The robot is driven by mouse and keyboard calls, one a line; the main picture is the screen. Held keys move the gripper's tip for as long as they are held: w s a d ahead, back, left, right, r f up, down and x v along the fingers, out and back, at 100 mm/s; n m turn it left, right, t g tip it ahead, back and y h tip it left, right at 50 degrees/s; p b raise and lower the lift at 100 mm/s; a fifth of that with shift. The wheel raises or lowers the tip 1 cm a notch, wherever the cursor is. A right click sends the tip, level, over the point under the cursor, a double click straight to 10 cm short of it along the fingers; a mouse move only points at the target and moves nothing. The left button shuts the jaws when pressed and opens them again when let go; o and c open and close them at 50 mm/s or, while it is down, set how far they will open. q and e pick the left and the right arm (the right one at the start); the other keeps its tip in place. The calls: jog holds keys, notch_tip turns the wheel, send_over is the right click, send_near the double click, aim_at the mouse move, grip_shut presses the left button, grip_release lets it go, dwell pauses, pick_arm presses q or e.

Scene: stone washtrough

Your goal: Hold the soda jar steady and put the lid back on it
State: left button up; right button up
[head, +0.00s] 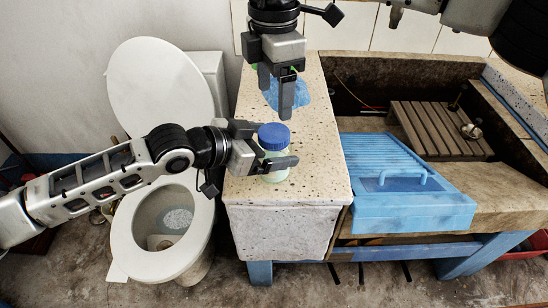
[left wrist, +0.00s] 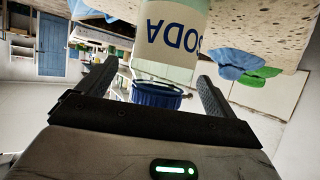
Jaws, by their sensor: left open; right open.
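The soda jar (head: 276,176), pale and see-through, stands upright near the front left of the speckled stone ledge. Its blue lid (head: 273,136) shows on top, in line with the jar, and looks seated; I cannot tell how tightly. The left wrist view shows the jar upside down, with its SODA label (left wrist: 172,35) and ribbed blue lid (left wrist: 158,95). My left gripper (head: 275,148) is open, one finger in front of the jar and one behind; contact is unclear. My right gripper (head: 276,92) is open and empty, pointing down above the ledge, behind the jar.
A blue cloth (head: 300,92) lies on the ledge behind my right gripper, with something green beside it in the wrist view (left wrist: 260,75). A blue washboard (head: 385,160) and slatted wooden rack (head: 445,128) are in the trough at right. A toilet (head: 150,253) stands left.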

pick_arm(q)
jog(key=shift+w+d+f, duration=0.3)
jog(key=shift+d, duration=0.2)
